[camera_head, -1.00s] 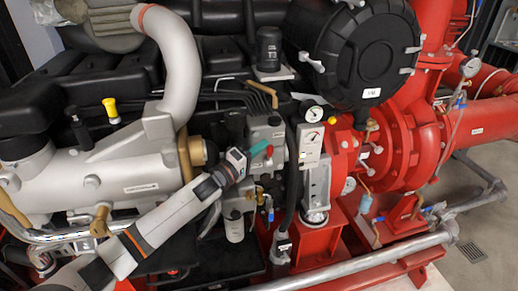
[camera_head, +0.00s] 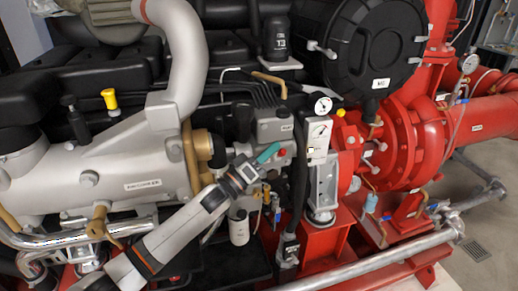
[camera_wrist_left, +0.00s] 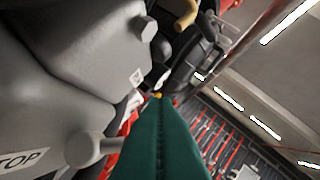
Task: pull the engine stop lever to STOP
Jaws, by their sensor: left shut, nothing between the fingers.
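My left gripper (camera_head: 279,146) has teal fingers, closed together and empty, by the front of the grey pump block (camera_head: 275,127) on the engine. In the left wrist view the shut green fingers (camera_wrist_left: 160,135) point away beside a grey casting. A label there, cut off by the left edge, reads "TOP" (camera_wrist_left: 20,160). A grey peg with a rounded end (camera_wrist_left: 85,150) sticks out by that label, left of the fingers. A tan bent handle (camera_head: 268,79) sits above the block. I cannot tell for certain which part is the stop lever. My right gripper is out of view.
A gauge panel (camera_head: 318,138) and black hoses stand just right of the fingers. The silver manifold (camera_head: 110,185) lies left, the black round housing (camera_head: 375,50) upper right, and red pump casing (camera_head: 405,150) right. A pale pipe (camera_head: 350,262) runs below.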

